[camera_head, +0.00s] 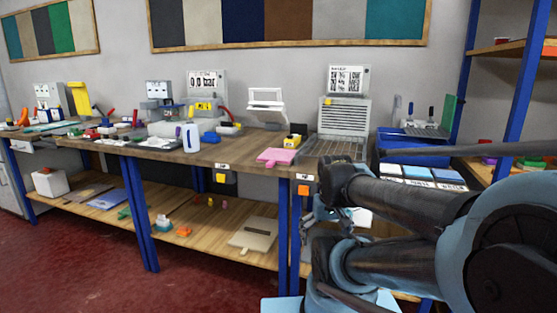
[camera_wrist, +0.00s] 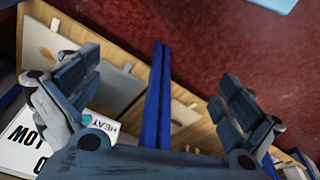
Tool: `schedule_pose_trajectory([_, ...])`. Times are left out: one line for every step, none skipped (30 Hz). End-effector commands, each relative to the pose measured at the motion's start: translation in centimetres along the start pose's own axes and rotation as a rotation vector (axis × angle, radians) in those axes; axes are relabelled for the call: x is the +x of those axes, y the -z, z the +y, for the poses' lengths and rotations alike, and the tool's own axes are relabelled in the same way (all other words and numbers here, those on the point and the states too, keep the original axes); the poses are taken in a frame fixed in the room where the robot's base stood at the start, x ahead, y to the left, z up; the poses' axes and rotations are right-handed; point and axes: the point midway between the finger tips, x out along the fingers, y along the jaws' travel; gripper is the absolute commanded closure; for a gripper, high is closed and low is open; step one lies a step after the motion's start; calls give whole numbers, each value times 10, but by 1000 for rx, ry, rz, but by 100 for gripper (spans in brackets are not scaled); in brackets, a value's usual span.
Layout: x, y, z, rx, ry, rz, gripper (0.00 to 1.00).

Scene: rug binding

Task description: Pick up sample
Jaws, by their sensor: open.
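Several things could be the sample, and I cannot tell which one is meant. A pink flat piece (camera_head: 277,156) lies near the front edge of the wooden workbench (camera_head: 232,154) in the head view. Labelled swatches in blue and pale tones (camera_head: 419,172) lie at the right, partly behind my arm. My gripper (camera_wrist: 160,100) is open in the wrist view, its two dark fingers wide apart with nothing between them. It points down past the bench's blue leg (camera_wrist: 158,85) toward the lower shelf and red floor.
A blue bin (camera_head: 405,142) is at the right. A board lies on the lower shelf (camera_head: 208,222). The red floor (camera_head: 75,270) in front is clear.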

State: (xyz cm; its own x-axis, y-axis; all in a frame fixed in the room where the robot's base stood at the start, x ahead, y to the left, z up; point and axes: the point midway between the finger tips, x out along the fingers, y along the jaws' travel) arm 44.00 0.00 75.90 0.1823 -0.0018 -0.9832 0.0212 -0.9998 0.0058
Motion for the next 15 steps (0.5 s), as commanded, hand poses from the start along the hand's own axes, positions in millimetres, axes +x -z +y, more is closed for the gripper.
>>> schedule_pose_trajectory([0,0,0,0,0,0,0])
schedule_pose_trajectory([0,0,0,0,0,0,0])
schedule_pose_trajectory([0,0,0,-1,0,0,9])
schedule_pose_trajectory([-2,-2,0,-3,0,3,16])
schedule_pose_trajectory([-7,-5,0,-10,0,9,23])
schedule_pose_trajectory([-11,-4,-1,-27,0,10,32])
schedule_pose_trajectory([-14,-2,-1,-47,1,9,39])
schedule_pose_trajectory([-18,2,-2,-73,1,7,45])
schedule_pose_trajectory([-25,9,-2,-117,2,4,54])
schedule_pose_trajectory([-31,15,-3,-157,3,1,55])
schedule_pose_trajectory([-38,22,-4,-202,5,-2,55])
schedule_pose_trajectory([-47,32,-6,-271,7,-7,55])
schedule_pose_trajectory([-55,40,-7,-326,8,-10,55])
schedule_pose_trajectory([-63,48,-8,-383,11,-14,55])
schedule_pose_trajectory([-72,59,-10,-459,14,-19,55])
